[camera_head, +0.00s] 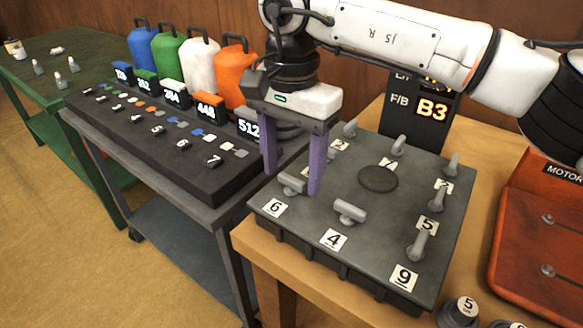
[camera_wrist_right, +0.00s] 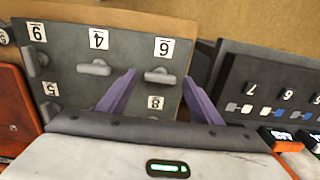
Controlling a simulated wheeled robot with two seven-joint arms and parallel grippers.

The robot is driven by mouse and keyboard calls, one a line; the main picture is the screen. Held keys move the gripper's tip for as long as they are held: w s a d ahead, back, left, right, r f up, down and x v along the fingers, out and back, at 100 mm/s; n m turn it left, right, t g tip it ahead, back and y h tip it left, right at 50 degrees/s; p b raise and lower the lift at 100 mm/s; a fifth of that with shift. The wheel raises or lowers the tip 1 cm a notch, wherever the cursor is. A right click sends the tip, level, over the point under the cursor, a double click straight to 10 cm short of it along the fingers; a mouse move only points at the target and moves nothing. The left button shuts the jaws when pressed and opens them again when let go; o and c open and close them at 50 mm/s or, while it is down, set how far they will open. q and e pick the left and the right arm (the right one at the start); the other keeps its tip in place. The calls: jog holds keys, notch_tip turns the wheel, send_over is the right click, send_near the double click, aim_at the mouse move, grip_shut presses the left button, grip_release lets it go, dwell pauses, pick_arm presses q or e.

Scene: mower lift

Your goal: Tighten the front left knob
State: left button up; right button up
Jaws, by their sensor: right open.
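The front left knob (camera_head: 292,183) is a grey bar-handled knob beside the label 6 on a dark grey plate (camera_head: 290,222). It also shows in the right wrist view (camera_wrist_right: 161,76), with its bar lying roughly crosswise. My right gripper (camera_head: 293,186) points down over it, its two purple fingers apart, one on each side of the knob. In the right wrist view the fingers (camera_wrist_right: 159,90) stand left and right of the knob with gaps. I cannot tell how far the tips are above the plate. My left gripper is not in view.
Other knobs stand close by, such as the one at label 4 (camera_head: 350,211) and the one by label 9 (camera_head: 417,245). A red motor housing (camera_head: 540,240) is at right.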

jog(key=shift+f, duration=0.2)
jog(key=shift+c, duration=0.4)
jog(key=c, duration=1)
